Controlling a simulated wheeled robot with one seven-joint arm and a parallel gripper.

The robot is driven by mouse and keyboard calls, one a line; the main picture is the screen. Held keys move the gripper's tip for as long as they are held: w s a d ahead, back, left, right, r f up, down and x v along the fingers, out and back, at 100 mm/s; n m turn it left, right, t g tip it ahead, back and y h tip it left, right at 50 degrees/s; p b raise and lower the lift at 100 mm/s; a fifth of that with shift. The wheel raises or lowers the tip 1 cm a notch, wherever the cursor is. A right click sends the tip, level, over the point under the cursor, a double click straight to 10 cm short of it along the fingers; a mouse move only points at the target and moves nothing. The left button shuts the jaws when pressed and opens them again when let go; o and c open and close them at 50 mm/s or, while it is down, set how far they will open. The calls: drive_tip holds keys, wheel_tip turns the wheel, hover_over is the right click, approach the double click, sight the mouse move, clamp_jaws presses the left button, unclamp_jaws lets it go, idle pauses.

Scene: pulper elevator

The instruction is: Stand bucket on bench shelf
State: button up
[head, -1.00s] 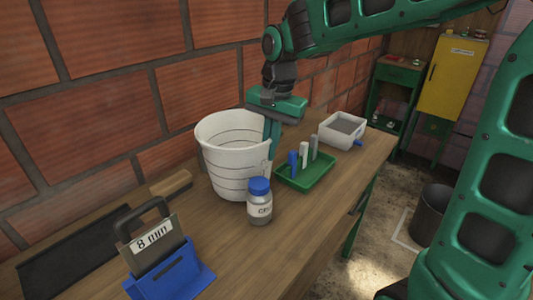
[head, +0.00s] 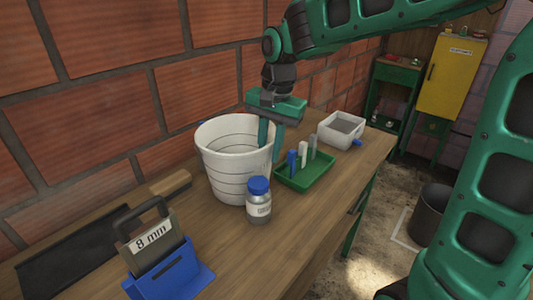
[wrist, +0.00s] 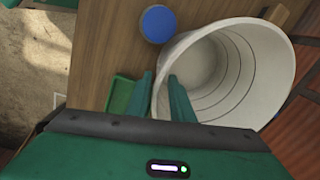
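The white bucket (head: 228,170) stands upright on the wooden bench top (head: 310,225), near the brick wall. It also shows in the wrist view (wrist: 275,75), where it looks empty. My gripper (head: 270,145) is above the right side of the bucket, pointing down. Its two green fingers are spread apart astride the rim, one inside and one outside. In the wrist view the fingers (wrist: 160,95) show a gap with the bucket wall between them. Whether either finger touches the wall I cannot tell.
A blue-capped jar (head: 259,203) stands close in front of the bucket. A green tray (head: 300,181) with upright pieces and a grey-white box (head: 340,130) are to the right.

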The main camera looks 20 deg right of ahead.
wheel_tip(320, 180, up, 11)
drive_tip(key=s+d+f, duration=0.5)
drive_tip(key=s+d, duration=0.4)
drive_tip(key=d, duration=0.1)
drive_tip(key=s+d+f+n, duration=0.1)
drive_tip(key=s+d+f, duration=0.5)
drive_tip(key=s+d, duration=0.3)
drive_tip(key=shift+d+f+h, duration=0.2)
drive_tip(key=shift+d+h, duration=0.1)
drive_tip(key=shift+d, duration=0.7)
drive_tip(key=shift+o, duration=0.4)
drive_tip(key=s+d+f, duration=0.2)
drive_tip(key=s+f, duration=0.3)
drive_tip(key=s, duration=0.3)
drive_tip(key=shift+s+d+n+g, duration=0.25)
drive_tip(key=shift+d+n+g, duration=0.1)
drive_tip(key=shift+n+g, duration=0.05)
